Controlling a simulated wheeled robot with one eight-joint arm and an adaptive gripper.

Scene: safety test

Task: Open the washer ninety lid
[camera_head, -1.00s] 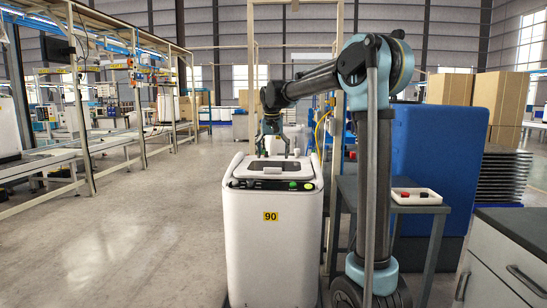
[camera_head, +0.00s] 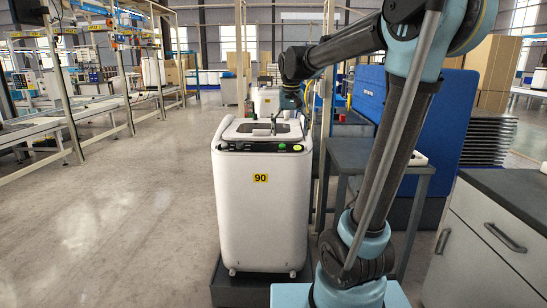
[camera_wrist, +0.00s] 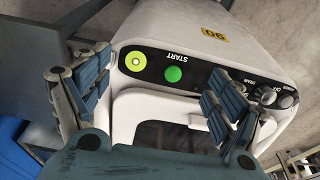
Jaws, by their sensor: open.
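The white washer (camera_head: 261,205) with a yellow "90" label stands upright ahead of me. Its lid (camera_head: 238,135) lies flat and looks closed, with a white frame around a dark window. In the wrist view the lid (camera_wrist: 128,112) shows upside down, below the control panel with its green START button (camera_wrist: 173,74). My gripper (camera_head: 287,122) is over the right part of the washer's top. In the wrist view my gripper (camera_wrist: 160,70) is open, its fingers apart on either side of the panel and lid edge, with nothing between them. I cannot tell whether a fingertip touches the lid.
A dark table (camera_head: 372,156) stands right of the washer, with a blue panel (camera_head: 425,125) behind it. A grey-topped cabinet (camera_head: 480,225) is at the right front. The washer stands on a dark low base (camera_head: 240,290). The floor at left is clear.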

